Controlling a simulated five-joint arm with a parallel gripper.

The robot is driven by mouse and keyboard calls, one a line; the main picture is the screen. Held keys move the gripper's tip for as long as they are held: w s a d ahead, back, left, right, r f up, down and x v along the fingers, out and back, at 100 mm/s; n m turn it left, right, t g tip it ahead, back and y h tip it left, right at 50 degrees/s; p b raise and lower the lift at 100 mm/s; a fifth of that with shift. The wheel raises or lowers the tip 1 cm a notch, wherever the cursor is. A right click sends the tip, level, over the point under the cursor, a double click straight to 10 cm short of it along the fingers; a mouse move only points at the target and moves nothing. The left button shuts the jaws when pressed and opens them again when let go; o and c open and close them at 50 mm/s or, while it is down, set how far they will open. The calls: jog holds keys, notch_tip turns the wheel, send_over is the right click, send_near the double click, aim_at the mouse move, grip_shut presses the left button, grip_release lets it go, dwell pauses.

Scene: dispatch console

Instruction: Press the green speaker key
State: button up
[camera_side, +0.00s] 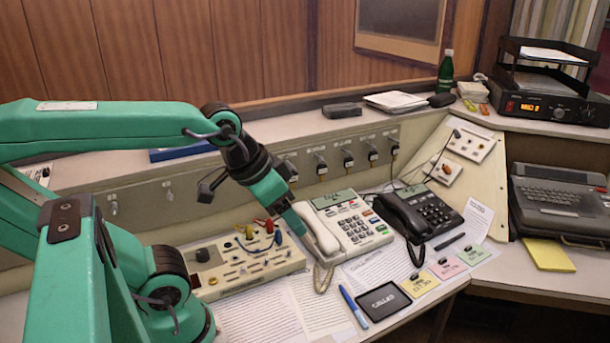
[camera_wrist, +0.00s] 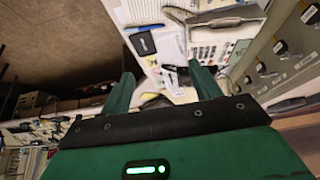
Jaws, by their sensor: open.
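A white desk phone (camera_side: 350,228) sits on the console desk in the side view, with a greenish display, a number keypad and small coloured keys. The white phone also shows at the upper right of the wrist view (camera_wrist: 205,52). My gripper (camera_side: 296,226) points down in the side view, at the phone's left edge by the handset; its height above it is unclear. In the wrist view my gripper's fingers (camera_wrist: 163,86) are apart with nothing held.
A black phone (camera_side: 420,212) stands just right of the white one. A panel with switches and plugs (camera_side: 243,263) lies at left. Papers, a blue pen (camera_side: 353,306), a black pad (camera_side: 384,301) and sticky notes lie in front. A typewriter-like machine (camera_side: 560,195) stands at right.

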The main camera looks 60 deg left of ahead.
grip_shut()
dwell(1.6)
